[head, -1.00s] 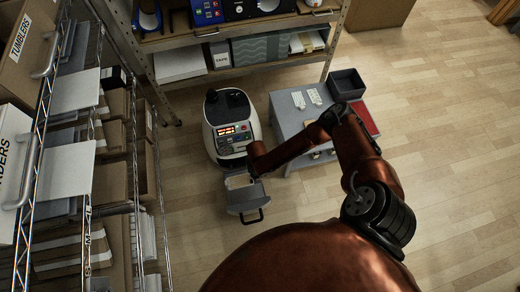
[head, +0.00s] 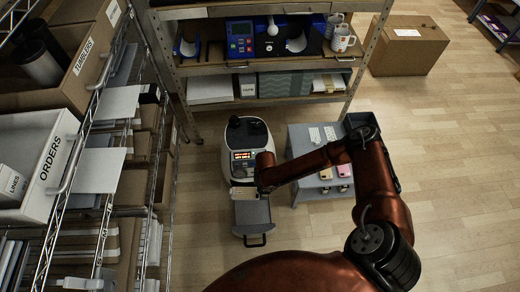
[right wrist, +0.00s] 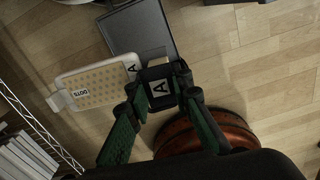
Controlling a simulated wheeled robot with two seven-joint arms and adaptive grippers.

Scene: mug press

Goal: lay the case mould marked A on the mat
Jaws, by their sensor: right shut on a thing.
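In the head view my right gripper (head: 264,184) is low over the pulled-out grey drawer (head: 252,214) of the white press (head: 247,140), and the pale mould (head: 243,193) shows there. I cannot make out the mat with certainty. My left gripper is not in view.
A wire rack with boxes (head: 45,160) lines the left. A bench (head: 260,65) stands behind.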

